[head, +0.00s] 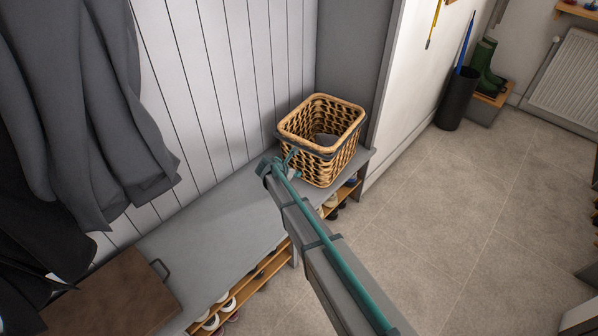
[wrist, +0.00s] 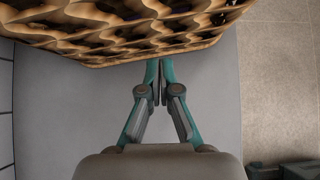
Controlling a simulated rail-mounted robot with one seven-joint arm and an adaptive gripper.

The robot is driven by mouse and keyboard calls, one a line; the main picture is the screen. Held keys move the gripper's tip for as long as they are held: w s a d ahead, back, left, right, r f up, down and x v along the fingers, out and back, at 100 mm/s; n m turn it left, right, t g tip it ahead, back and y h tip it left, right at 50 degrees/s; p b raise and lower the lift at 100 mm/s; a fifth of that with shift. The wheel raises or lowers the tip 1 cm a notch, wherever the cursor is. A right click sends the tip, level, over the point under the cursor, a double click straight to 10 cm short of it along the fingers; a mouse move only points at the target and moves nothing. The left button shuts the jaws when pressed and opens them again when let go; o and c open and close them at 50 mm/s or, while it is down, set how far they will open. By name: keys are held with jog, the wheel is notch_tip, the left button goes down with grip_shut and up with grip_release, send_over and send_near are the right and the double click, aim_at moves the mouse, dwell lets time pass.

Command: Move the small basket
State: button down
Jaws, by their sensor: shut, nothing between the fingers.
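The small wicker basket (head: 335,160) stands upright at the far right end of the grey bench (head: 215,220). It has an open top, and something grey lies inside. In the wrist view its woven side (wrist: 120,35) fills the top of the picture. My gripper (head: 292,155) reaches in from the front and is at the basket's near left side. In the wrist view my gripper (wrist: 159,65) is shut, with its fingertips together at the basket's lower edge. Nothing shows between the fingers. I cannot tell whether the tips touch the basket.
Dark coats (head: 85,110) hang at the left. A brown box or board with a handle (head: 115,300) lies on the bench's near left part. Shoes (head: 215,312) sit on wooden shelves below the bench. A grey side panel (head: 345,50) rises behind the basket. Floor (head: 450,220) at right is clear.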

jog(key=s+a+f+b+v, duration=0.1)
jog(key=v, duration=1)
jog(key=s+d+f+m+g+y, duration=0.1)
jog(key=s+d+f+m+g, duration=0.15)
jog(key=s+f+m, duration=0.5)
jog(key=s+d+f+m+g+y, duration=0.15)
jog(key=s+d+m, duration=0.3)
jog(key=s, duration=0.65)
jog(key=s+d+f+m+g, duration=0.3)
jog(key=s+f+m, duration=0.3)
jog(key=s, duration=0.3)
jog(key=s+d+f+m+g+y, duration=0.1)
jog(key=s+d+m+g, duration=0.1)
jog(key=s, duration=0.8)
jog(key=s+d+f+m+g+y, duration=0.1)
jog(key=s+d+m+g, duration=0.1)
jog(key=s, duration=0.9)
jog(key=s+d+f+m+g+y+p, duration=0.1)
jog(key=s+d+m, duration=0.3)
jog(key=s, duration=0.7)
jog(key=shift+f+m+g+y, duration=0.4)
jog(key=shift+f+g+y, duration=0.05)
jog(key=shift+f+g, duration=0.1)
jog(key=shift+s, duration=0.1)
